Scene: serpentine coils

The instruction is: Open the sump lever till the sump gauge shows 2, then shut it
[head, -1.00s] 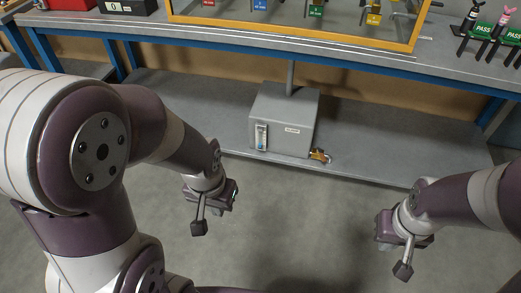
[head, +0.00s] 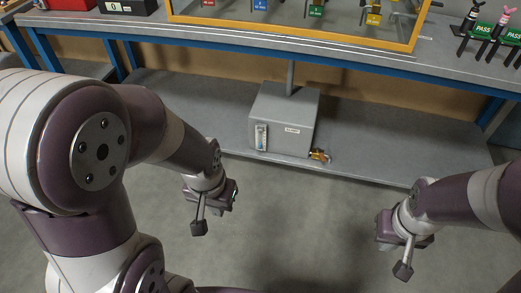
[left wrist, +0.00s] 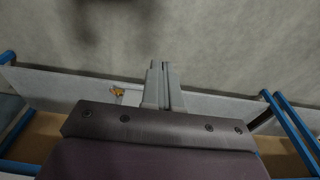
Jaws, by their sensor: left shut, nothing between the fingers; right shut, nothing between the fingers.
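The sump is a grey box (head: 286,117) on the low shelf under the bench, with a pipe rising from its top. A narrow upright gauge (head: 262,137) is on its front left; its reading is too small to tell. A small brass-coloured lever valve (head: 320,155) sticks out at its lower right; it also shows in the left wrist view (left wrist: 118,92). My left gripper (head: 227,207) is in front of the shelf, left of the box and apart from it. Its fingers (left wrist: 165,68) are shut and empty. My right gripper (head: 383,245) is shut, to the right over the floor, touching nothing.
The low grey shelf (head: 400,160) runs beneath the workbench (head: 130,37), with blue legs at its ends. A yellow-framed panel (head: 290,31) stands on the bench. Green PASS tags (head: 483,30) are at the right. The floor in front is clear.

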